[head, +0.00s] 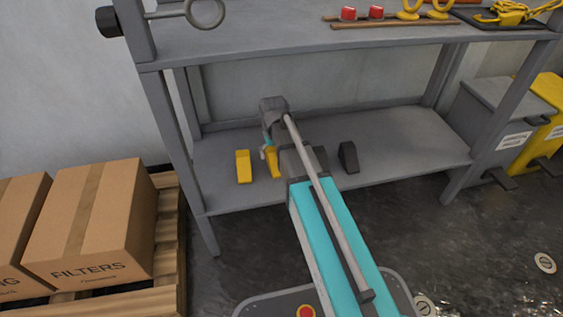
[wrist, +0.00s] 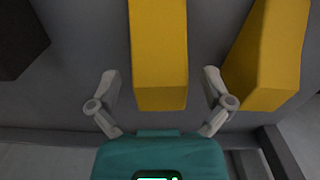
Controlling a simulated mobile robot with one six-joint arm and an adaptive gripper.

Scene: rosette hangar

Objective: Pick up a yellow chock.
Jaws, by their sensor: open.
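A yellow chock (wrist: 158,45) lies in the middle of the wrist view, its near end between my open fingers in the picture. My gripper (wrist: 160,76) is open and empty, with a gap visible on each side of this chock; I cannot tell how far above it the fingertips are. In the head view this chock (head: 274,164) shows partly behind my arm, on the lower shelf. A second yellow chock (wrist: 268,50) lies to the right in the wrist view, outside the right finger. In the head view it is the leftmost chock (head: 243,167).
The grey lower shelf (head: 410,150) also bears a black chock (head: 348,157) and another dark one (wrist: 20,40), mostly hidden by my arm in the head view. The upper shelf (head: 240,42) is overhead. Cardboard boxes (head: 90,220) stand left, grey and yellow bins right.

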